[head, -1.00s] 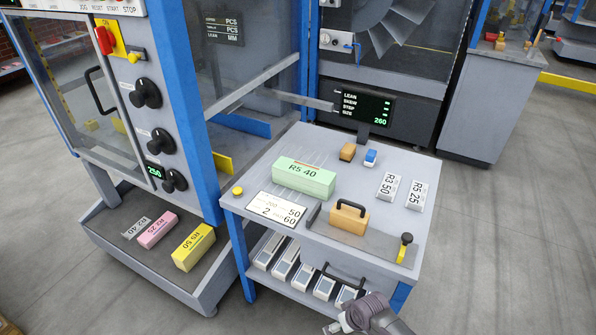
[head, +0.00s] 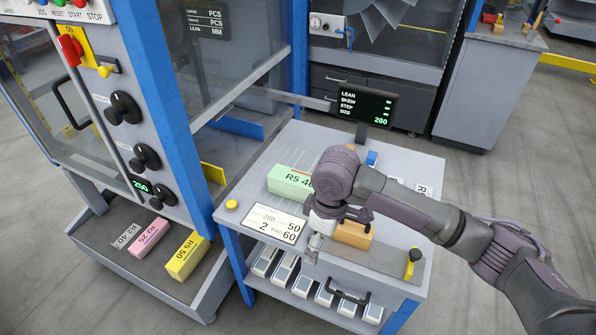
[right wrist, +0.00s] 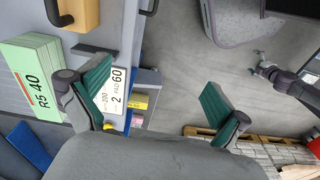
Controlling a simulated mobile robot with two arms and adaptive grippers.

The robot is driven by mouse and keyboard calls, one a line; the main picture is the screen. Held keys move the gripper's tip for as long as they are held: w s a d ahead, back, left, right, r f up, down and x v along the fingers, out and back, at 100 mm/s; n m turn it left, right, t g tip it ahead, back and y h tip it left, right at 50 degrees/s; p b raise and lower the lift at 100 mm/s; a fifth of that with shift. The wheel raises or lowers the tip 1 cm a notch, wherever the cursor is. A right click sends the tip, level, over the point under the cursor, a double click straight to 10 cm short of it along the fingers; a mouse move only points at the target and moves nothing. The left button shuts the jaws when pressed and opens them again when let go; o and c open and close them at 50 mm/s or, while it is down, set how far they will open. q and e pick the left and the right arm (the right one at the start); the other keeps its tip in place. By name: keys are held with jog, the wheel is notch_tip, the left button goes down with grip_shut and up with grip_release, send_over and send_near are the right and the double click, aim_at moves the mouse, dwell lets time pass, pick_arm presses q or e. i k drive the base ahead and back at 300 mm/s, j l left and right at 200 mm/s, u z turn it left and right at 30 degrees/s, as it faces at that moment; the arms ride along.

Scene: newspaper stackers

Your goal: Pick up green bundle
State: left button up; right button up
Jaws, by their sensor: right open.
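The green bundle (head: 287,182), marked R5 40, lies on the grey table top; its right end is hidden behind my right arm. In the right wrist view the green bundle (right wrist: 33,62) is at the left, outside the jaws and beside one finger. My right gripper (head: 314,246) is over the table's front edge, in front of and to the right of the bundle. Its green-padded fingers (right wrist: 157,92) are apart with nothing between them. My left gripper is not in view.
A white number card (head: 274,224) lies in front of the bundle. A wooden block with a black handle (head: 352,234) is close beside my right gripper. A small display (head: 366,104) stands behind. Pink (head: 149,237) and yellow (head: 187,255) bundles lie on the low shelf at left.

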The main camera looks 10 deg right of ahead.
aim_at(288, 183)
jog(key=i, duration=1)
